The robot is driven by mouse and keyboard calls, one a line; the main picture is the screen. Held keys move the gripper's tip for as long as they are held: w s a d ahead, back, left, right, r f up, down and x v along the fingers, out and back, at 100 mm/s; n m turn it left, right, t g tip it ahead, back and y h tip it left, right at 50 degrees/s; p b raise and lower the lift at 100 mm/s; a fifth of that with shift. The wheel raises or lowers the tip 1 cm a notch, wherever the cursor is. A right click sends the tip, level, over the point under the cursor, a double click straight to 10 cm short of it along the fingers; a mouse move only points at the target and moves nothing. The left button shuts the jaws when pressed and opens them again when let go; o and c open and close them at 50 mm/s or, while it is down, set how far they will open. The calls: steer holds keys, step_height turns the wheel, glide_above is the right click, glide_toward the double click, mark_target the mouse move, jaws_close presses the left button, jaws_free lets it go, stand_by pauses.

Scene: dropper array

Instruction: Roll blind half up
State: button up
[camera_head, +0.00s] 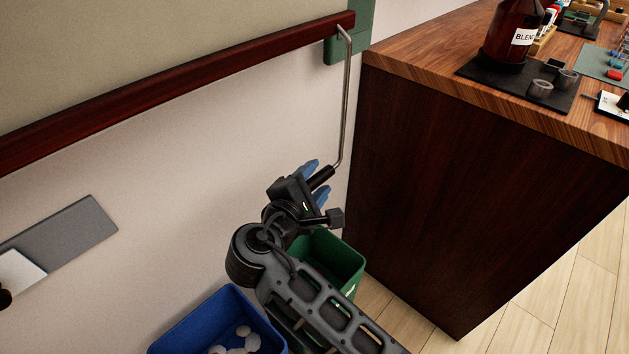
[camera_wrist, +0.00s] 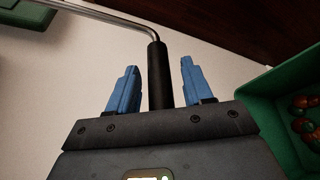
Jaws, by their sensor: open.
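The blind (camera_head: 120,45) is a beige sheet on the wall, with a dark red bottom bar (camera_head: 180,85) that slopes up to the right. A green bracket (camera_head: 358,35) sits by the bar's right end. A metal crank rod (camera_head: 347,100) hangs from it and bends at the bottom into a black handle (camera_head: 320,178). My gripper (camera_head: 318,182) is at the handle. In the wrist view the blue fingers of my gripper (camera_wrist: 157,88) are apart, with the black handle (camera_wrist: 159,75) between them, closer to the left finger. A gap shows on both sides.
A wooden counter (camera_head: 480,190) stands to the right, with a brown bottle (camera_head: 512,35) on a black mat. Below my arm are a green bin (camera_head: 345,262) and a blue bin (camera_head: 190,325) with white lumps. A grey wall plate (camera_head: 75,232) is at left.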

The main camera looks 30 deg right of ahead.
steer(key=shift+c, duration=0.2)
jaws_close()
stand_by(0.3)
